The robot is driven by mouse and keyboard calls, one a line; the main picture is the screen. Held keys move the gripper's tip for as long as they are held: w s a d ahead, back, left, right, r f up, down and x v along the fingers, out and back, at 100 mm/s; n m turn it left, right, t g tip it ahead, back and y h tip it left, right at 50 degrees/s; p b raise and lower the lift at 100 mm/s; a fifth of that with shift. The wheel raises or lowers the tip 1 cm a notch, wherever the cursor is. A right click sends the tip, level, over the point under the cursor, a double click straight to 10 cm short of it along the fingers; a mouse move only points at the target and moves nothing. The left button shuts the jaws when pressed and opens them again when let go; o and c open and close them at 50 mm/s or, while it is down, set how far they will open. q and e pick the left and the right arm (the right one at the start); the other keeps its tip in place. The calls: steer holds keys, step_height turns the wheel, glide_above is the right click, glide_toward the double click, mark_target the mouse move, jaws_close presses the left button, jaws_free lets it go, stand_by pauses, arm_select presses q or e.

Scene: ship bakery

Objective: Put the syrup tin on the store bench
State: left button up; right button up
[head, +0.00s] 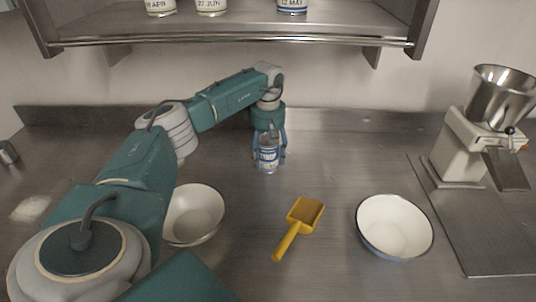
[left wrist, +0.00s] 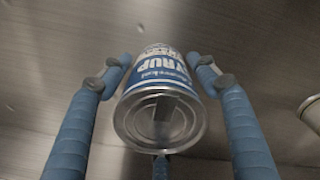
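The syrup tin (head: 267,158) is a small metal can with a blue and white label. It stands upright on the steel bench (head: 330,150), near the middle of the head view. My left gripper (head: 269,150) reaches down over it from above, with its blue fingers around the tin's sides. In the left wrist view the tin (left wrist: 160,105) shows its round metal lid toward the camera. The fingers of my left gripper (left wrist: 160,75) are spread on both sides of it, with narrow gaps visible. My right gripper is not in view.
A cream bowl (head: 193,214) is below the left arm. A yellow scoop (head: 298,226) lies in front of the tin, and a white bowl (head: 394,227) is to the right. A mill with a steel hopper (head: 497,95) stands far right. A shelf (head: 235,33) with labelled pots hangs above.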

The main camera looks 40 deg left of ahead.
mark_target(268, 139)
arm_select(q)
steer(key=shift+o, duration=0.4)
steer(key=shift+r, duration=0.1)
steer(key=shift+r+b, duration=0.8)
steer(key=shift+r, duration=3)
